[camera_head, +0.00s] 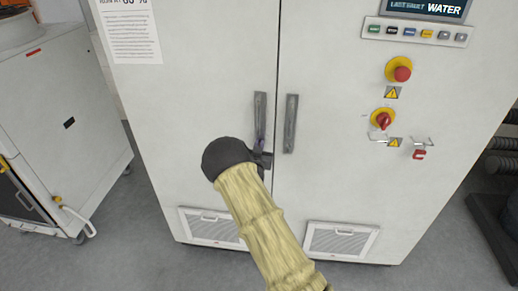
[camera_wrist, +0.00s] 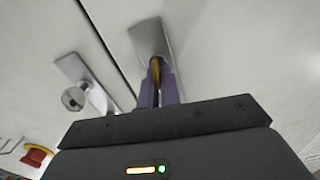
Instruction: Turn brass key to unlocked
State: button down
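The brass key (camera_wrist: 155,71) shows in the wrist view as a narrow brass piece at the lower end of a grey metal plate (camera_wrist: 150,35) on the cabinet door. My gripper (camera_wrist: 158,90) has its two purple fingers close on both sides of the key, which appears held between them. The fingers hide most of the key, so its turn angle cannot be read. In the head view, my gripper (camera_head: 261,140) is at the lower part of the left door plate (camera_head: 259,104); my sleeved arm and dark wrist cover the area below, and the key cannot be made out.
A second door plate (camera_head: 291,121) is close to the right, with a silver round lock part (camera_wrist: 75,98) in the wrist view. A red emergency knob (camera_head: 402,73), a red rotary switch (camera_head: 383,120) and a red padlock (camera_head: 419,154) are farther right. A white machine (camera_head: 60,120) stands left.

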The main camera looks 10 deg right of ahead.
jog(key=m+b, duration=0.5)
jog(key=b, duration=0.4)
jog(key=f+m+b, duration=0.1)
jog(key=m+b, duration=0.5)
jog(key=b, duration=0.4)
jog(key=d+m+b, duration=0.1)
jog(key=m+b, duration=0.4)
jog(key=b, duration=0.4)
jog(key=shift+s+f+m+b, duration=0.2)
jog(key=shift+f+m+b, duration=0.1)
jog(key=shift+m, duration=0.1)
jog(key=shift+r, duration=0.15)
jog(key=c, duration=1.6)
grip_release()
